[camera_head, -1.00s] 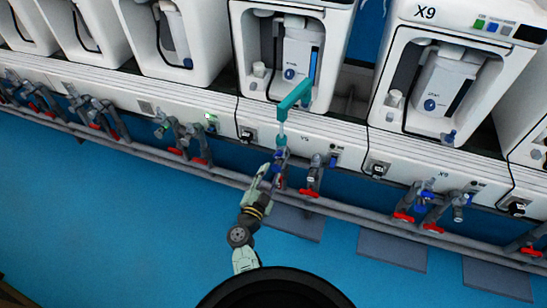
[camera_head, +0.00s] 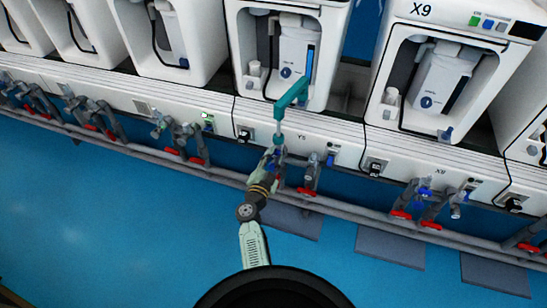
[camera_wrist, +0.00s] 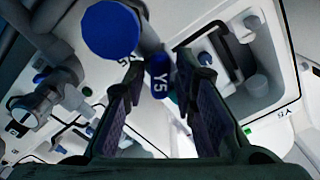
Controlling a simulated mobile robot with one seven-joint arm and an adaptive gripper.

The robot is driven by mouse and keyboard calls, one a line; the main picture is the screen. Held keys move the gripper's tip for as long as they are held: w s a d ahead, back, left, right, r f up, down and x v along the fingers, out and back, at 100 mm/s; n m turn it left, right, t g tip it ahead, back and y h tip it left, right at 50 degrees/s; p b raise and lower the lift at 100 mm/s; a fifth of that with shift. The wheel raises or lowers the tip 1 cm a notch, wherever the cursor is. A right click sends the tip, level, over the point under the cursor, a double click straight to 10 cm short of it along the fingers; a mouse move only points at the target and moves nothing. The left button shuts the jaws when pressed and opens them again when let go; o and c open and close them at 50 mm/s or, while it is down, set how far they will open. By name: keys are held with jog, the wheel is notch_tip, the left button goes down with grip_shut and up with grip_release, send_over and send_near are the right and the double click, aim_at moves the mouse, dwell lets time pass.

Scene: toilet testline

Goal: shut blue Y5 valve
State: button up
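The blue Y5 valve handle (camera_wrist: 159,78), marked "Y5" in white, shows in the wrist view between the two fingers of my gripper (camera_wrist: 163,66). The fingers are apart, with visible room on either side of the handle; contact cannot be told. In the head view my gripper (camera_head: 272,160) is at the pipework below the Y5 label (camera_head: 301,137), and it hides most of the valve there. A large round blue cap (camera_wrist: 110,32) is near the left finger in the wrist view.
A teal angled pipe (camera_head: 292,96) rises just above my gripper. A neighbouring grey valve with a red handle (camera_head: 307,191) stands close on the right. A grey pipe rail (camera_head: 370,213) runs along the wall. The blue floor (camera_head: 110,220) in front is clear.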

grip_shut()
dwell(0.4)
jog(key=m, duration=0.4)
jog(key=shift+m, duration=0.4)
jog(key=m, duration=0.5)
jog(key=shift+m, duration=0.3)
jog(key=shift+a, duration=0.1)
jog(key=shift+o, duration=1.6)
grip_release()
jog(key=shift+r, duration=0.1)
